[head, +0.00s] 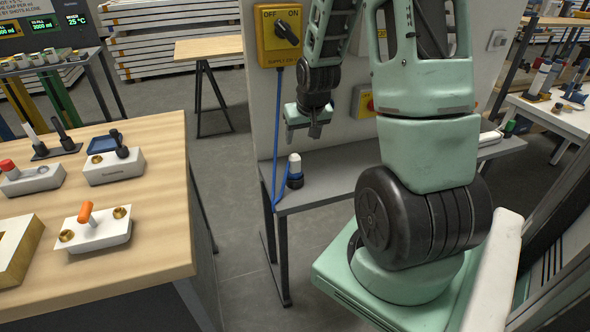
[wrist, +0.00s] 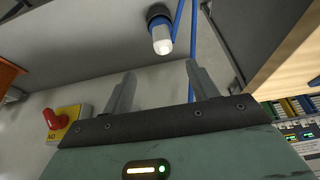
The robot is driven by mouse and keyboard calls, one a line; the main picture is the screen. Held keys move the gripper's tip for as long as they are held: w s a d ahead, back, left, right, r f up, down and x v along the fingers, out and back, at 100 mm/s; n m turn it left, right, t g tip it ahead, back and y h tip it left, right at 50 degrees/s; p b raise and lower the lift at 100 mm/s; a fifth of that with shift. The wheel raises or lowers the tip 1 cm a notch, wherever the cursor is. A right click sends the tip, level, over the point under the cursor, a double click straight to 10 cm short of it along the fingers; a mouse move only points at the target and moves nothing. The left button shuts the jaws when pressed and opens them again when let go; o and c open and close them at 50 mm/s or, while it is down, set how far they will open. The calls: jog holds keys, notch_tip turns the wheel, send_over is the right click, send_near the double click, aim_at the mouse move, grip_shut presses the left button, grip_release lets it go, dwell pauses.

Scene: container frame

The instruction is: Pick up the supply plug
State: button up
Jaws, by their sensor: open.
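The supply plug (head: 294,170) has a white top and a dark and blue base. It stands upright near the left end of the grey shelf (head: 340,183), with a blue cable beside it. The plug also shows in the wrist view (wrist: 161,38), beyond the fingertips and between their lines. My gripper (head: 303,134) is open and empty, above the plug and a little to its right, clear of it. Both fingers show apart in the wrist view (wrist: 161,70). The plug's foot is partly hidden in the wrist view.
A yellow OFF/ON switch box (head: 279,35) is on the grey panel, with the blue cable (head: 277,130) hanging below it. A yellow box with a red knob (head: 365,103) is right of my gripper. A wooden table (head: 165,235) with several fixtures stands left, across a floor gap.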

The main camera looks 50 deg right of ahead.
aim_at(296, 158)
jog(key=p+x, duration=0.1)
jog(key=x, duration=0.7)
jog(key=shift+w+f, duration=0.1)
jog(key=shift+f, duration=0.15)
jog(key=shift+a+p+x, duration=0.15)
jog(key=shift+p+x, duration=0.35)
jog(key=shift+x, duration=0.85)
jog(key=shift+a+p+x, duration=0.1)
jog(key=shift+p+x, duration=0.35)
jog(key=shift+x, duration=0.9)
jog(key=shift+f, duration=0.1)
grip_shut()
